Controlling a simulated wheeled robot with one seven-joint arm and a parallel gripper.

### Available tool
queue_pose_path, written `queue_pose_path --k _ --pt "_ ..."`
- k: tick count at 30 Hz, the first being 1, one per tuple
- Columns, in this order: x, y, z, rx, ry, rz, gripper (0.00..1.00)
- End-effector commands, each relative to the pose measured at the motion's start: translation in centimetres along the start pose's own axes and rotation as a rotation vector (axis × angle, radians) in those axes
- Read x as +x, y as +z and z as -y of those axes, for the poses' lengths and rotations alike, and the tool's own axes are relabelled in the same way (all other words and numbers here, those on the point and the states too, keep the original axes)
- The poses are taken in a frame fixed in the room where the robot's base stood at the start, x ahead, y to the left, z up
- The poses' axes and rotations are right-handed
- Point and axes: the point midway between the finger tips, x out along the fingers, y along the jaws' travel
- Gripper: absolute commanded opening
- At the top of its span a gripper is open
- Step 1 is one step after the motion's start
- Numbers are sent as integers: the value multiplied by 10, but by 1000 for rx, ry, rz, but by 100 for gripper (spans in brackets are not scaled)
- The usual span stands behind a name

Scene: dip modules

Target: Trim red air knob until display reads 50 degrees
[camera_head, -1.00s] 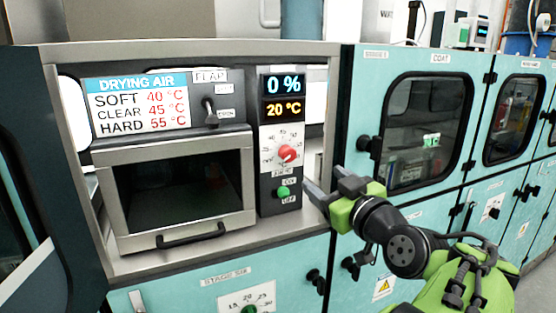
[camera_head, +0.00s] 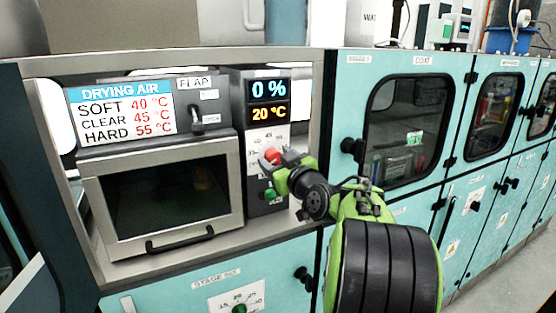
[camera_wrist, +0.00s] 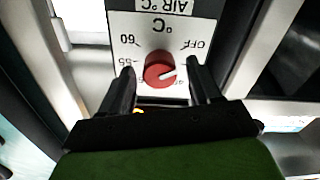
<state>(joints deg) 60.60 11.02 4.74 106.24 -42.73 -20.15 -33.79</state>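The red air knob (camera_head: 273,156) sits on a white dial plate on the dark control panel. The display (camera_head: 268,114) above it reads 20 °C in orange, under a blue 0 % readout (camera_head: 269,90). My gripper (camera_head: 279,166) is at the dial, partly covering its lower right. In the wrist view, the red knob (camera_wrist: 160,70) lies between the two open fingers (camera_wrist: 160,82), with a gap on each side. The dial there is upside down, with 60, 55 and OFF marks legible. The knob's white pointer line points to the picture's right.
A green knob (camera_head: 269,193) is just below the dial, close to my gripper. Left are the oven-like door (camera_head: 165,190) with its handle, the black flap lever (camera_head: 196,120) and the drying air chart (camera_head: 121,108), reading 40, 45 and 55 °C. Teal cabinets (camera_head: 345,62) stand right.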

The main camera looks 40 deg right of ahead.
Motion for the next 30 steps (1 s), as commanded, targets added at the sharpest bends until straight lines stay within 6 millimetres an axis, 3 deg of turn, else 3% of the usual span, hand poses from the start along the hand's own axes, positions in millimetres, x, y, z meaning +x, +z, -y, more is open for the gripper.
queue_pose_path --k 1,10,20,30 --pt "0 0 0 0 0 0 54" --pt "0 0 0 0 0 1 8" --pt "-1 1 0 49 0 1 9" --pt "-1 1 0 290 -1 2 9"
